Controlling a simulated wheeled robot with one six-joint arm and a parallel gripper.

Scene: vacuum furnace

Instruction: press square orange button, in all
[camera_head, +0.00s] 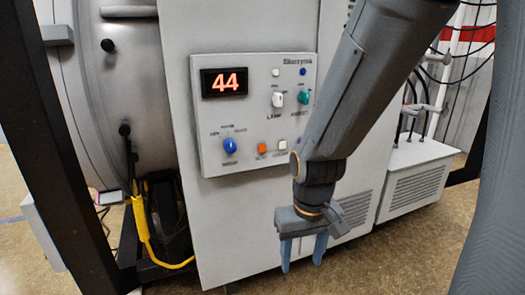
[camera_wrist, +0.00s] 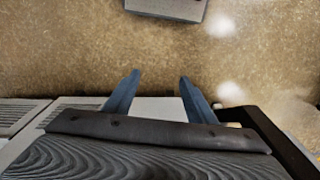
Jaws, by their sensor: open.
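The square orange button (camera_head: 262,148) is on the lower part of the light control panel (camera_head: 215,128) on the furnace cabinet. It sits between the blue knob (camera_head: 230,145) and a pale square button (camera_head: 283,145). My gripper (camera_head: 303,262) is open and empty. It points down in front of the cabinet, lower than the button and to its right, apart from the panel in the picture. The orange button does not show in the wrist view.
The panel also carries a red "44" display (camera_head: 225,83), a white knob (camera_head: 278,99) and a green knob (camera_head: 303,97). A round metal chamber (camera_head: 105,75) and a yellow cable (camera_head: 142,225) are at left. A vented white unit (camera_head: 415,180) stands at right.

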